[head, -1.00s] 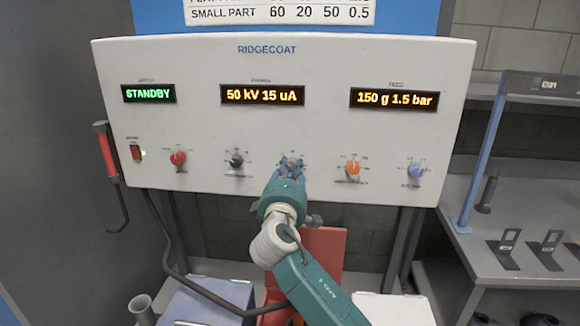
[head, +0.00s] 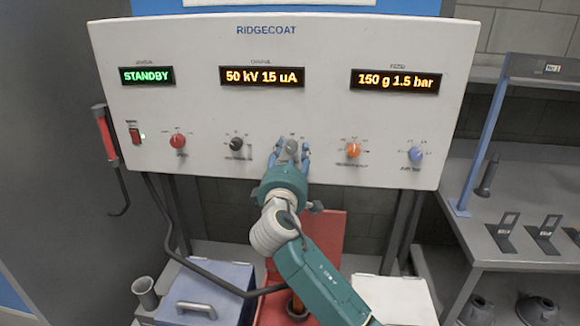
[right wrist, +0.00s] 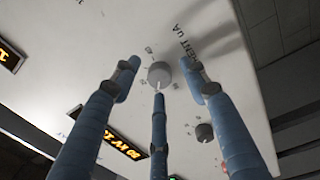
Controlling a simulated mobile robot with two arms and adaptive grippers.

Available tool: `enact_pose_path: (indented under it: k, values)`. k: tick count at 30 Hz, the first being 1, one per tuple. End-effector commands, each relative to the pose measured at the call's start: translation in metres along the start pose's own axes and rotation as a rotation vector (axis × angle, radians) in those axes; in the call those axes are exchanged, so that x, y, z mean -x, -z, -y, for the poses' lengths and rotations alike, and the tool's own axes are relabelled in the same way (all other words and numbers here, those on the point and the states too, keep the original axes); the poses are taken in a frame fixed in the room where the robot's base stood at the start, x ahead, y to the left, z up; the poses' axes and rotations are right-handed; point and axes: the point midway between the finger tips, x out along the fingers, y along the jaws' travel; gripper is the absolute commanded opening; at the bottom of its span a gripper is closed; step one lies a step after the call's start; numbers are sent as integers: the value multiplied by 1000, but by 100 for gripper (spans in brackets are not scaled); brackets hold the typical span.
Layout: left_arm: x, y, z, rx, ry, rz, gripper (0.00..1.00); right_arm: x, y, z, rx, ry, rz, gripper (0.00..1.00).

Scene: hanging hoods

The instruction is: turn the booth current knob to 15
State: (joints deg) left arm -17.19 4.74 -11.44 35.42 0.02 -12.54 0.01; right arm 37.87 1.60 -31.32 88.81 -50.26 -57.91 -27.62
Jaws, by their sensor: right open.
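The current knob (head: 291,146) is a grey round knob in the middle of the white RIDGECOAT panel. It also shows in the right wrist view (right wrist: 159,75), near the "uA" lettering, with a light pointer line. The panel's middle display (head: 262,77) reads "50 kV 15 uA". My right gripper (head: 290,154) is open in front of the knob. In the right wrist view its three blue fingers (right wrist: 160,92) are spread about the knob, with visible gaps at the two side fingers. The lower finger's tip overlaps the knob's lower edge in the picture. My left gripper is not in view.
A dark knob (head: 236,144) and a red knob (head: 178,141) lie to the left. An orange knob (head: 353,150) and a blue knob (head: 416,154) lie to the right. A red switch (head: 135,135) is at the panel's left. A grey shelf (head: 520,210) stands at the right.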

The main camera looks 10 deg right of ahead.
Motion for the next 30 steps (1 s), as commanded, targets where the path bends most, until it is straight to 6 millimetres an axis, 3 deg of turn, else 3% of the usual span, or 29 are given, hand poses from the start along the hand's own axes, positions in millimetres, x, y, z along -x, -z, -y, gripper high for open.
enact_pose_path:
  k: [9, 15, 21, 30]
  values:
    - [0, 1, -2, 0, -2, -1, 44, 67, -1, 3, -3, 5, -1, 44]
    - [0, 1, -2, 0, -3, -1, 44, 98, -2, 3, -2, 5, 1, 44]
    - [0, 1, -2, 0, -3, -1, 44, 109, -3, 2, -1, 6, 3, 44]
    - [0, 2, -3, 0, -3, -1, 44, 109, -4, 5, -5, 11, 5, 44]
